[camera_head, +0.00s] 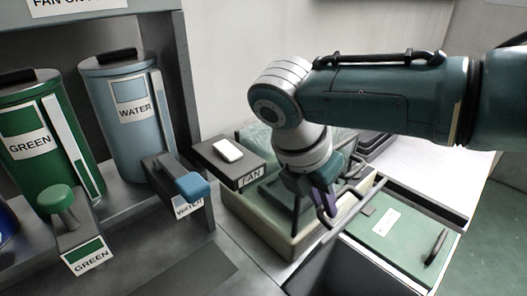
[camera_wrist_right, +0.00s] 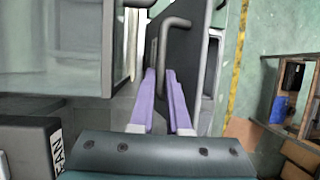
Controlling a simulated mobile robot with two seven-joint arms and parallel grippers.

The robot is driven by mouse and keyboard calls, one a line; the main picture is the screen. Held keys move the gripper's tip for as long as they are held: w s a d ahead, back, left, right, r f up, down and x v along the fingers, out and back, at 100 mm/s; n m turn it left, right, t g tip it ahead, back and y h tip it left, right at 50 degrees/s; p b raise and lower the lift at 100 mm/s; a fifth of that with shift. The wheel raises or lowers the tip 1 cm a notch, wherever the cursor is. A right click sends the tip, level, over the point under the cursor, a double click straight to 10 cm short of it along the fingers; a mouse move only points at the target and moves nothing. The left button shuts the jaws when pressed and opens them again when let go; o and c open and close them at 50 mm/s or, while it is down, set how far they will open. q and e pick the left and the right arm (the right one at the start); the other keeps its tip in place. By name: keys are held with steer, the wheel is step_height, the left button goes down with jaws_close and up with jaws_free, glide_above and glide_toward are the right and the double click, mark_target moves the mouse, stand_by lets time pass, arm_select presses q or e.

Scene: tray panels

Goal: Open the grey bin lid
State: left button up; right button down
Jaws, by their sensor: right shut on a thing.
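My right gripper (camera_head: 325,205) has purple fingers and reaches down over the bins in the head view. In the wrist view its fingers (camera_wrist_right: 163,80) are closed around the lower part of a grey bar handle (camera_wrist_right: 173,22). The handle is on a dark grey lid panel (camera_wrist_right: 184,55), which appears tilted up, seen nearly edge-on. In the head view the grey lid (camera_head: 353,208) shows as a narrow slanted strip beside the fingers, and my gripper hides part of it. The grey bin below is mostly hidden. My left gripper is not in view.
A green lid (camera_head: 392,228) with a dark handle (camera_head: 436,247) lies shut at right. A pale tray (camera_head: 290,245) stands left of the gripper, beside the FAN box (camera_head: 229,162). WATER (camera_head: 133,108) and GREEN (camera_head: 38,140) canisters stand further left.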

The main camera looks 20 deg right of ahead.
steer(key=shift+w+a, duration=0.5)
steer(key=c, duration=0.9)
jaws_free()
steer(key=shift+w+a+r, duration=0.1)
steer(key=shift+w+r, duration=0.05)
steer(key=shift+w, duration=0.05)
steer(key=shift+s, duration=0.1)
